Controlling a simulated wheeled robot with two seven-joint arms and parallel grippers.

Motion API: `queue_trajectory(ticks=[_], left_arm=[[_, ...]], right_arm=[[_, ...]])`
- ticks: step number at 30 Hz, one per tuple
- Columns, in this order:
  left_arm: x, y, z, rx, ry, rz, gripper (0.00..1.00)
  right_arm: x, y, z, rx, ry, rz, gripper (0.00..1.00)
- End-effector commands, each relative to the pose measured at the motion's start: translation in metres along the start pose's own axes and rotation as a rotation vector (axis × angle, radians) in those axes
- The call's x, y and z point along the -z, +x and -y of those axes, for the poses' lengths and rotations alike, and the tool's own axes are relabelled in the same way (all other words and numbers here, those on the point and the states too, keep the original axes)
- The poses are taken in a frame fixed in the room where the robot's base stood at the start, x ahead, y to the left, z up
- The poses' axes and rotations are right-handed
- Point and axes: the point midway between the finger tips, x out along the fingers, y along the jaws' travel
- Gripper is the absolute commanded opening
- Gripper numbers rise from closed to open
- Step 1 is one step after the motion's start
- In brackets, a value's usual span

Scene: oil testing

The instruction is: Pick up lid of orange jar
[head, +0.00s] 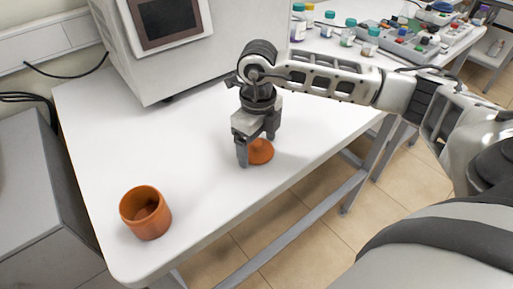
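The orange jar (146,213) stands upright and without a lid near the front left corner of the white table. Its orange lid (261,152) lies on the table to the right of the jar. My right gripper (257,155) points down over the lid. One finger is at the lid's left side and the other is behind its upper part. The fingers are apart around the lid; I cannot tell whether they touch it. My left gripper is not in view.
A large white machine (205,40) with a dark screen stands at the back of the table (200,180). Several small bottles (347,33) and a tray of parts (400,45) are at the back right. The table between jar and lid is clear.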

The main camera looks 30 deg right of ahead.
Motion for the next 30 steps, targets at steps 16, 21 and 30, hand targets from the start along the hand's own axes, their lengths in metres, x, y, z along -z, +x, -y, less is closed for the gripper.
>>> queue_trajectory(ticks=[16, 21, 30], left_arm=[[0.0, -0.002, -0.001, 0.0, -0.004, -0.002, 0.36], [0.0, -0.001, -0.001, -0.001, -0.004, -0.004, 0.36], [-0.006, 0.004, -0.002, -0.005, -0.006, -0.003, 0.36]], right_arm=[[-0.001, -0.006, 0.0, 0.0, 0.0, 0.003, 0.48], [-0.002, -0.026, 0.0, 0.001, -0.001, 0.007, 0.48], [0.043, -0.09, -0.025, 0.004, -0.006, 0.008, 0.48]])
